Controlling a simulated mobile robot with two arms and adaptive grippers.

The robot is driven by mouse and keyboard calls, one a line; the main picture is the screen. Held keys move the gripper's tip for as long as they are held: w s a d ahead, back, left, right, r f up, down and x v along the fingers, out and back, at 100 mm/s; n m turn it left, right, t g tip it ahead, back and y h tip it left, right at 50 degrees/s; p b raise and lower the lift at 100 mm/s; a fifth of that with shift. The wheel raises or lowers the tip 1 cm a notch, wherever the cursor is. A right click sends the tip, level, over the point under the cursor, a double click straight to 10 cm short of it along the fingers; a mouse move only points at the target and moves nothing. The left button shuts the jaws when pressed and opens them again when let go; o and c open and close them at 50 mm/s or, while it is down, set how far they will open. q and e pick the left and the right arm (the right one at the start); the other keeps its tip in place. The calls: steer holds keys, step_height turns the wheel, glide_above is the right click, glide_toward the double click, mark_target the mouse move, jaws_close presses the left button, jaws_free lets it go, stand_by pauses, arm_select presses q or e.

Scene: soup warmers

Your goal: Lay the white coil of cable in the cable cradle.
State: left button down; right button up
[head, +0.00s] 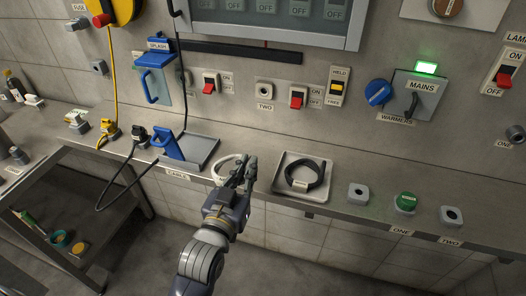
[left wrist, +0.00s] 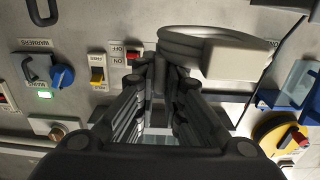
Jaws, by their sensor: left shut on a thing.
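The white coil of cable (head: 226,166) is at the fingertips of my left gripper (head: 243,176), above the counter's front edge. In the left wrist view my left gripper (left wrist: 163,68) is shut on the coil's near side; the coil's loops (left wrist: 190,38) and a pale block (left wrist: 236,60) on it extend to the right. The gripper hides part of the coil in the head view. A grey tray (head: 203,147) with a blue part, behind the CABLE label (head: 177,175), appears to be the cable cradle; it lies left of the coil, apart from it. My right gripper is not in view.
A dark cable coil (head: 318,180) lies in a pale square tray (head: 285,159) right of my gripper. Switches line the wall behind.

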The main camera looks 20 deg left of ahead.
arm_select(q)
steer(key=w+a, duration=0.1)
steer(key=w, duration=0.3)
steer(key=w+a+p, duration=0.1)
steer(key=w, duration=0.3)
steer(key=w+a+f, duration=0.1)
steer(key=w+a, duration=0.1)
steer(key=w, duration=0.2)
steer(key=shift+f, duration=0.1)
steer(key=shift+w+f, duration=0.1)
steer(key=shift+f, duration=0.05)
step_height(320, 180, down, 3)
steer(key=shift+f+p, duration=0.15)
steer(key=shift+p, duration=0.2)
steer(key=c, duration=1.7)
jaws_free()
